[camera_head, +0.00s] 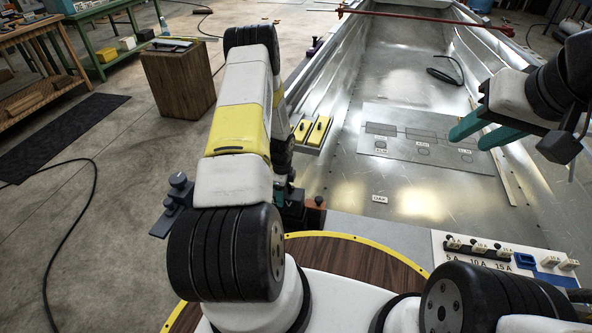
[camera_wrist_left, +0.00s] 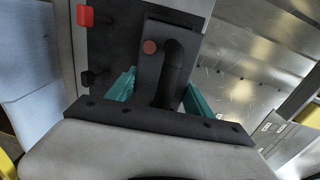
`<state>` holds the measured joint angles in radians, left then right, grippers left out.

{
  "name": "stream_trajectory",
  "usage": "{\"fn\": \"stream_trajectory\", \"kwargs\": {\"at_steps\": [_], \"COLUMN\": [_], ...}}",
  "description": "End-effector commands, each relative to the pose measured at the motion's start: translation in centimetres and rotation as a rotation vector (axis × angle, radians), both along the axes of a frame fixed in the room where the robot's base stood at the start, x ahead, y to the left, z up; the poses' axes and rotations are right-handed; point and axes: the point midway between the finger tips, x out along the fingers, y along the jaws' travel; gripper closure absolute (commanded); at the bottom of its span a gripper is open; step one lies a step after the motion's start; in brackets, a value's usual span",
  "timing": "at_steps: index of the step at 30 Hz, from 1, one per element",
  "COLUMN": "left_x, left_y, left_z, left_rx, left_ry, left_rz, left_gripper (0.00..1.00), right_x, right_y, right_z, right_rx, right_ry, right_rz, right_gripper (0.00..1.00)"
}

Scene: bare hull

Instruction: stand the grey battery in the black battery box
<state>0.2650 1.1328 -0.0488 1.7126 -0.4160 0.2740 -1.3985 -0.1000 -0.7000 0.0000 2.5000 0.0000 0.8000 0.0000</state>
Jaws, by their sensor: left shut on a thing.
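My left gripper (camera_wrist_left: 157,92) has teal fingers on both sides of a dark upright handle with a red dot. The handle stands on the dark top of the grey battery (camera_wrist_left: 108,50), which has a red terminal and a black terminal. In the head view this gripper (camera_head: 288,190) is mostly hidden behind my left arm. Dark parts show beneath it, and I cannot tell battery from box there. The black battery box cannot be made out clearly in either view. My right gripper (camera_head: 482,130) is open and empty above the hull floor, with its teal fingers apart.
A metal sheet with outlined shapes (camera_head: 400,120) lies on the hull floor. Yellow blocks (camera_head: 318,132) sit on a side ledge. A labelled fuse panel (camera_head: 500,255) is at front right. A wooden block (camera_head: 180,85) stands outside the hull.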

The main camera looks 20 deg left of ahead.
Motion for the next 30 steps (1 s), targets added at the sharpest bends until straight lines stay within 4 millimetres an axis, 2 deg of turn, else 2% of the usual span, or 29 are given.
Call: {"fn": "stream_trajectory", "kwargs": {"at_steps": [30], "left_x": [0.3], "left_y": [0.1], "left_z": [-1.7], "left_rx": [0.001], "left_ry": [-0.006], "left_rz": [0.000], "left_gripper": [1.00], "right_x": [0.0], "right_y": [0.0], "right_z": [0.0], "right_rx": [0.000], "right_ry": [0.000], "right_rz": [0.000], "right_gripper": [0.64]}}
